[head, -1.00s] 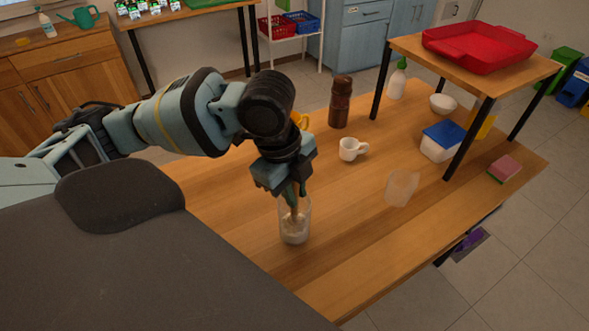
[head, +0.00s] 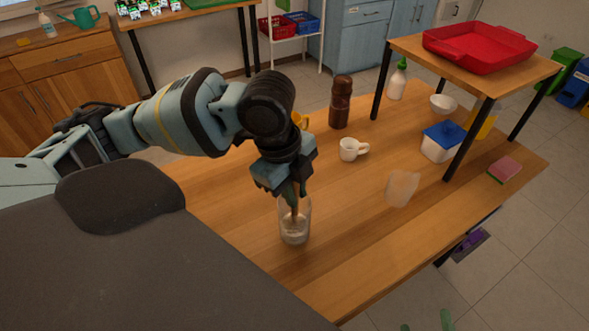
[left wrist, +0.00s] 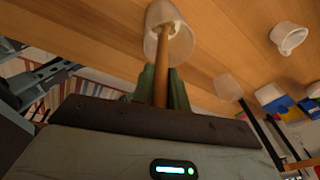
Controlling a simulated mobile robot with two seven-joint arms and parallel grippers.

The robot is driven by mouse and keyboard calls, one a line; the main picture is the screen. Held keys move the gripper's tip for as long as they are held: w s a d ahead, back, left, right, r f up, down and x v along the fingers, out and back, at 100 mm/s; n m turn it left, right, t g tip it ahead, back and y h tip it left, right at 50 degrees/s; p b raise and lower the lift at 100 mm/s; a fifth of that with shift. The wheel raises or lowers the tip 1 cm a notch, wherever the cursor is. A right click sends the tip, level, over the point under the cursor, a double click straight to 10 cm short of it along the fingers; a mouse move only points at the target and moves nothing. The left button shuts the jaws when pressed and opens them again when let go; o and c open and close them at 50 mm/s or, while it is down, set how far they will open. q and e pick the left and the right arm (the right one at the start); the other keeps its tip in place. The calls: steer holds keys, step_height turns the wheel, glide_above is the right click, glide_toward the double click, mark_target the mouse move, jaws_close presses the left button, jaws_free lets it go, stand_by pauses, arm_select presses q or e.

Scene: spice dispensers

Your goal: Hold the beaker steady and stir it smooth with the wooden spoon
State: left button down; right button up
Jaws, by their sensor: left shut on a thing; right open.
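A clear beaker (head: 294,237) with whitish contents at its bottom stands upright on the wooden table. It also shows in the left wrist view (left wrist: 157,47). My left gripper (head: 294,188) is just above the beaker, shut on the wooden spoon (left wrist: 162,75). The spoon runs down from the green fingers into the beaker. The spoon's lower end is hard to make out in the head view. Two green fingertips of my right gripper (head: 426,323) show at the bottom edge of the head view, apart and empty, away from the beaker.
A white mug (head: 350,149), a brown bottle (head: 340,102) and a translucent cup (head: 402,188) are behind and right of the beaker. A blue-lidded box (head: 440,146) stands near the raised shelf with a red tray (head: 480,47). The table's front strip is clear.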

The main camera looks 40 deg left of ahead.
mark_target(303, 233)
steer(key=w+a+r+n+y, duration=0.5)
steer(key=w+a+r+n, duration=0.1)
steer(key=r+n, duration=0.25)
steer(key=s+a+n+g+y, duration=0.1)
steer(key=a+n, duration=0.2)
steer(key=n, duration=0.1)
steer(key=s+a+n+g+y, duration=0.1)
steer(key=a+n, duration=0.2)
steer(key=n, duration=0.1)
steer(key=s+a+n+g+y, duration=0.1)
steer(key=a+n, duration=0.3)
steer(key=s+a+n+g, duration=0.1)
steer(key=a+n, duration=0.1)
steer(key=n, duration=0.1)
steer(key=s+a+f+n+g+y, duration=0.1)
steer(key=s+a+n, duration=0.1)
steer(key=n, duration=0.1)
steer(key=s+a+n+g, duration=0.1)
steer(key=a+n+g, duration=0.1)
steer(key=a+n, duration=0.1)
steer(key=shift+s+f+n+y, duration=0.25)
steer(key=shift+f+n+y, duration=0.05)
steer(key=shift+n, duration=0.25)
steer(key=shift+s+a+f+n+g, duration=0.15)
steer(key=shift+s+a+n+g, duration=0.25)
steer(key=shift+n, duration=0.5)
steer(key=shift+x, duration=4.9)
steer(key=c, duration=0.9)
steer(key=shift+o, duration=0.2)
